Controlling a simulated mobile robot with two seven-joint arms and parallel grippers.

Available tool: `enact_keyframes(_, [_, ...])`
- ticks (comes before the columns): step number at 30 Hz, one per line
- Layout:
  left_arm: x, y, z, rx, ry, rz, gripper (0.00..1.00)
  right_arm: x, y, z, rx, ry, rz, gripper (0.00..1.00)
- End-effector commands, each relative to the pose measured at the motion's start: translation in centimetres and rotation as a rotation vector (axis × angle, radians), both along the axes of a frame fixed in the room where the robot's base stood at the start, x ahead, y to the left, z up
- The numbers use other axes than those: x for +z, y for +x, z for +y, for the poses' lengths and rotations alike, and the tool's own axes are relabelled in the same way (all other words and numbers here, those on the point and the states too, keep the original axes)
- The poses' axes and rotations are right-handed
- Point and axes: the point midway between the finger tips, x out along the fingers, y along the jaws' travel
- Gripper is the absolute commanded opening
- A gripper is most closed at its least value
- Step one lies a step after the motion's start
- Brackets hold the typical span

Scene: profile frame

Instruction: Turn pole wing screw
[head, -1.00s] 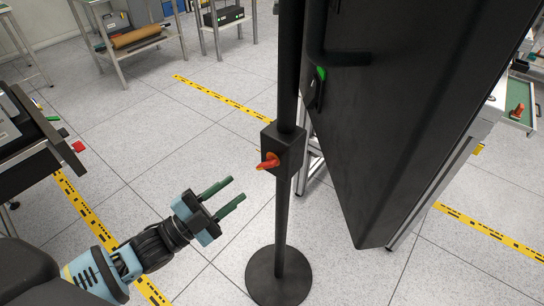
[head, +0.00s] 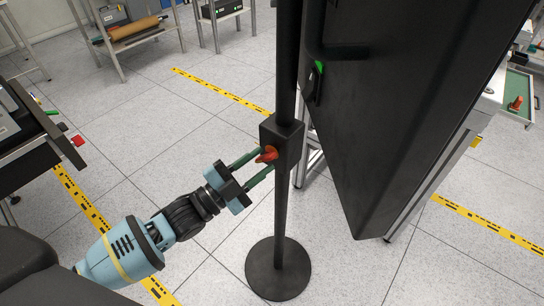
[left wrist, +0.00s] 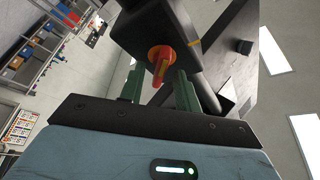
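The orange-red wing screw (head: 267,154) sticks out of the black clamp block (head: 287,140) on the upright black pole (head: 281,215). My left gripper (head: 262,163) is at the block with its two green fingers apart, one on each side of the wing screw. In the left wrist view the wing screw (left wrist: 161,62) stands between the left gripper's fingertips (left wrist: 160,83), with gaps beside it, so the fingers look open around it. Whether a fingertip touches the block is hard to tell. My right gripper is not in view.
A large black panel (head: 400,110) stands close to the right of the pole. The pole's round base (head: 278,269) rests on the tiled floor. A dark-topped bench (head: 30,130) is at the left.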

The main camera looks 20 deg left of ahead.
Motion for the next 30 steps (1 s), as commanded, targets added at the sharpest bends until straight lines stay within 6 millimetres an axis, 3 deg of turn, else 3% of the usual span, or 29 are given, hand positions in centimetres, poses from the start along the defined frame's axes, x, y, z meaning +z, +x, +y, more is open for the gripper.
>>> enact_keyframes(2, [-0.03, -0.01, 0.00, 0.000, -0.001, 0.001, 0.33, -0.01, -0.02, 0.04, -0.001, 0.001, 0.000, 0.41])
enact_keyframes(10, [-0.04, -0.03, 0.01, 0.000, -0.001, 0.001, 0.00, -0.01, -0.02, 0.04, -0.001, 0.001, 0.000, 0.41])
enact_keyframes(20, [-0.08, -0.08, -0.05, 0.000, -0.028, 0.011, 0.00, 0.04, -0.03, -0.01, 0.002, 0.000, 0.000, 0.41])
enact_keyframes(30, [-0.27, -0.17, -0.26, 0.000, -0.217, 0.080, 0.00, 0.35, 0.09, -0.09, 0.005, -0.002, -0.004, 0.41])
